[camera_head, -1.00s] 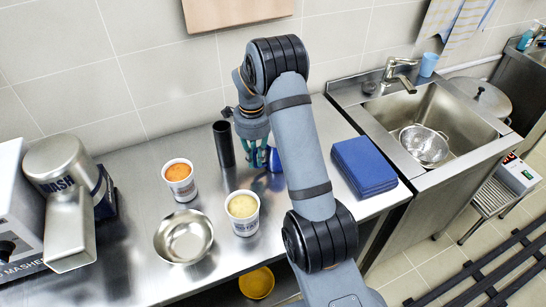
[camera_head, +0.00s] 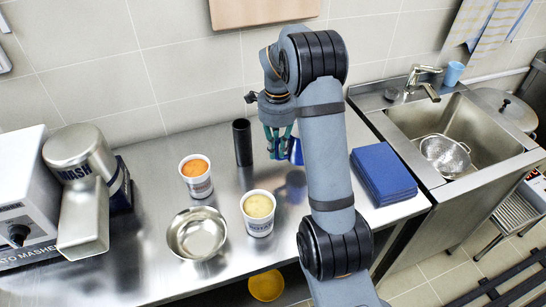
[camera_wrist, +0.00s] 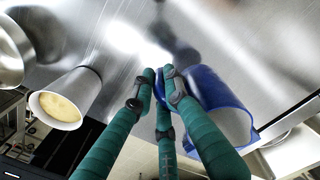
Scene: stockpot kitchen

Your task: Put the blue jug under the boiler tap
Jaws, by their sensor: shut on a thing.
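The blue jug (camera_head: 297,152) shows in the head view as a small blue patch, partly hidden behind my arm. In the wrist view the jug (camera_wrist: 205,88) is a blue open vessel to the right of my fingers. My gripper (camera_head: 279,150) has green fingers, and in the wrist view its tips (camera_wrist: 162,82) are closed together at the jug's left side. The jug appears held above the steel counter, with a blue reflection beneath it. No boiler or boiler tap can be made out in either view.
A black cylinder (camera_head: 242,143), an orange-filled cup (camera_head: 196,177), a yellow-filled cup (camera_head: 258,214) and a steel bowl (camera_head: 197,233) stand left of the jug. A blue folded stack (camera_head: 383,175) lies to the right, before the sink (camera_head: 455,125). A masher machine (camera_head: 85,190) stands far left.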

